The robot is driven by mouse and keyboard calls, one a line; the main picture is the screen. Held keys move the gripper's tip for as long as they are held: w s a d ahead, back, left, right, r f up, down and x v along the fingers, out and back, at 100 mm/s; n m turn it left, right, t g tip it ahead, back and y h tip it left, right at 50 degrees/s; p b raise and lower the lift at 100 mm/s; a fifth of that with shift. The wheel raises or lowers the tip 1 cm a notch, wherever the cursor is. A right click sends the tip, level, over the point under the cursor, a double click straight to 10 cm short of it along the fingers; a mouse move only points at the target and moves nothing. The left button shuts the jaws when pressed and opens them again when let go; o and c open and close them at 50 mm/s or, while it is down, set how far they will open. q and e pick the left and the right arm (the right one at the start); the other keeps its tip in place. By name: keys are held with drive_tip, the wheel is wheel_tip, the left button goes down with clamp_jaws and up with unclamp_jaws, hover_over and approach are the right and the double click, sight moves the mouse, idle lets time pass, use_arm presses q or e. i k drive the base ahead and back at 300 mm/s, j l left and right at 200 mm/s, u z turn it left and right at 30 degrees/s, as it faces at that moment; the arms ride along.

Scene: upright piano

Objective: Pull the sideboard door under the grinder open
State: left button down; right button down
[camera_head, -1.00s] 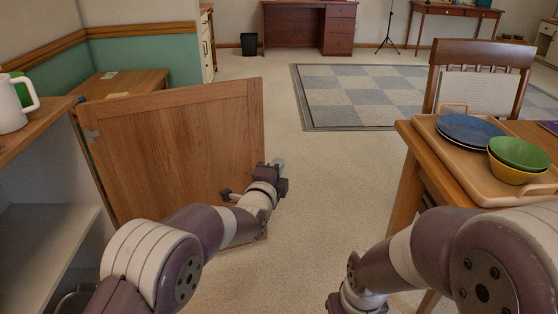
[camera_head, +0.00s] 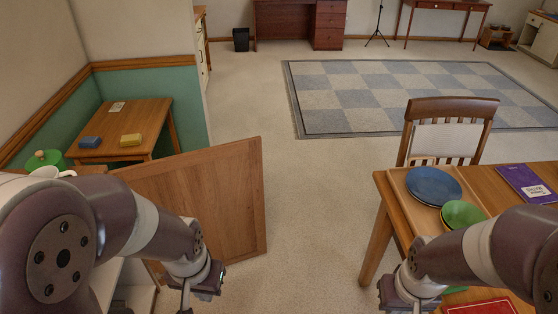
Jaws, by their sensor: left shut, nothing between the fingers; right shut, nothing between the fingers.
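The wooden sideboard door (camera_head: 218,192) stands swung wide open, its panel facing me and its free edge toward the middle of the room. My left arm hides its lower left part. The sideboard's pale open interior (camera_head: 136,297) shows in a small patch at the lower left. No grinder can be made out. My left gripper (camera_head: 186,300) is at the bottom edge, in front of the door, shut and empty; its tips are mostly cut off. My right gripper (camera_head: 402,306) is shut and empty at the bottom edge, beside the dining table.
A white mug (camera_head: 48,172) and a green lidded pot (camera_head: 45,158) show at the left. The dining table (camera_head: 380,225) with a tray, blue plate (camera_head: 433,185) and green bowl (camera_head: 461,214) stands right, near a chair (camera_head: 447,128). Carpet (camera_head: 310,200) between door and table is clear.

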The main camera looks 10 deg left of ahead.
sight(221, 187)
drive_tip(key=i+j+z, duration=0.6)
drive_tip(key=z, duration=0.25)
drive_tip(key=i+j+z, duration=0.15)
drive_tip(key=j+z, duration=0.25)
drive_tip(key=j, duration=0.2)
drive_tip(key=i+j, duration=0.1)
drive_tip(key=j, duration=0.75)
drive_tip(key=i+j, duration=0.15)
drive_tip(key=j, duration=0.3)
drive_tip(key=z, duration=0.05)
